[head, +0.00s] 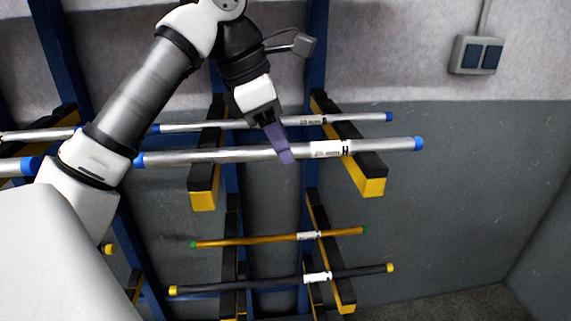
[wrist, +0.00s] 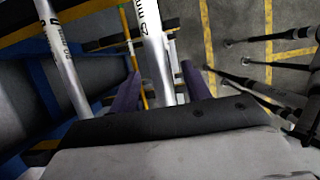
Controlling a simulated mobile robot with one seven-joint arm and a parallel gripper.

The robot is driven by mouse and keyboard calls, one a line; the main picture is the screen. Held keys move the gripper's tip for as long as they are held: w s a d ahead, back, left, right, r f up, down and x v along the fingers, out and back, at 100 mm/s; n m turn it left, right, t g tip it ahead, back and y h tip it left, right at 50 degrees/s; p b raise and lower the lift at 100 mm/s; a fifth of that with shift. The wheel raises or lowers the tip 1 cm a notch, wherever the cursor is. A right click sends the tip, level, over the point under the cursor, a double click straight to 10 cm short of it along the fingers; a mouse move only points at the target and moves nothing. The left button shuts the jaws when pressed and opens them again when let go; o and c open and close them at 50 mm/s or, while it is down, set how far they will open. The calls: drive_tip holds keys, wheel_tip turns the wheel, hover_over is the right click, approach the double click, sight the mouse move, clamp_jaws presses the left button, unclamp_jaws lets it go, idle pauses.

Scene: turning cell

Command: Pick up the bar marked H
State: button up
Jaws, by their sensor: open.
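The bar marked H (head: 240,155) is a silver bar with blue end caps. It lies across two black arms with yellow tips on the upper rack level; its white label with the H is right of my gripper. My gripper (head: 284,157) points down at the bar's middle stretch, its purple fingers just left of the label. In the wrist view, a silver bar with a label (wrist: 150,45) runs between the two open purple fingers of my gripper (wrist: 162,85). Whether the fingers touch the bar cannot be told. The bar's lower part is hidden by the gripper body.
A thinner silver bar (head: 350,119) with blue caps lies just behind, also labelled. Below are an orange bar (head: 265,239) with green caps and a black bar (head: 350,273) with yellow caps. Black rack arms (head: 367,172) stick out near the bar. The right side is free.

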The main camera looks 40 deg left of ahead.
drive_tip(key=shift+f, duration=0.1)
clamp_jaws()
idle(0.6)
